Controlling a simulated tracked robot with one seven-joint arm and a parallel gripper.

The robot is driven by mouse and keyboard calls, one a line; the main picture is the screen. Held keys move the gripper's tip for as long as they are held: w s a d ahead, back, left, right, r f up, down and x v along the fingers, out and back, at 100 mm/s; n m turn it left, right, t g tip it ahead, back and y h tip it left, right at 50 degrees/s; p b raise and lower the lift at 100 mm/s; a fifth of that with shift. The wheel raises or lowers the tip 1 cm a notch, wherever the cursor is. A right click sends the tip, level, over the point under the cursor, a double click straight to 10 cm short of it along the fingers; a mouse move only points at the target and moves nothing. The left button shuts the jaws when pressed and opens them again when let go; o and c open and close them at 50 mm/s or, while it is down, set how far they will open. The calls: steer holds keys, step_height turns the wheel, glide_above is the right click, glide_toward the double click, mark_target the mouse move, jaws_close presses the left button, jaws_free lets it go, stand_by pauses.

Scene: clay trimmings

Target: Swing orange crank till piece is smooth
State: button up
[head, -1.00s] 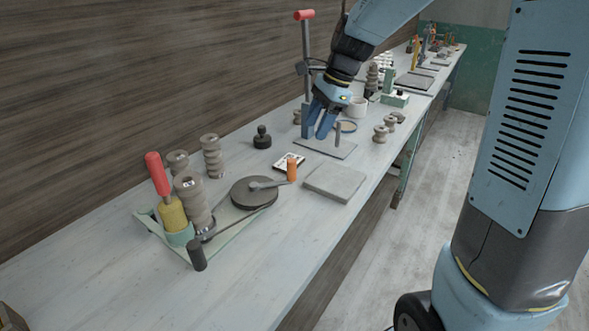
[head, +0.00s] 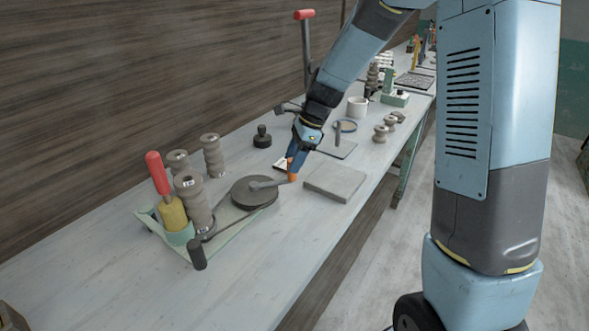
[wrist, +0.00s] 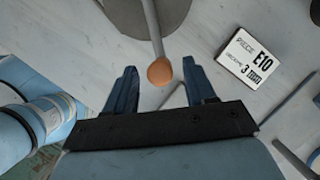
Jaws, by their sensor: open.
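The orange crank handle (head: 292,177) stands at the end of a grey arm (head: 265,184) on the dark round wheel (head: 252,194). My gripper (head: 295,165) is at the orange handle, partly covering it in the head view. In the wrist view the orange knob (wrist: 160,72) lies between my open fingers (wrist: 157,88), nearer their tips, with a gap on both sides. A ribbed grey clay piece (head: 196,203) stands upright at the left end of the pale green base (head: 228,240), beside a yellow block with a red handle (head: 172,212). Its surface smoothness is too small to judge.
A grey slab (head: 335,182) is right of the crank. More ribbed pieces (head: 212,155) and a black knobbed weight (head: 262,137) stand behind. The bench front is clear.

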mark_target(289, 179)
steer(key=shift+x, duration=2)
jaws_close()
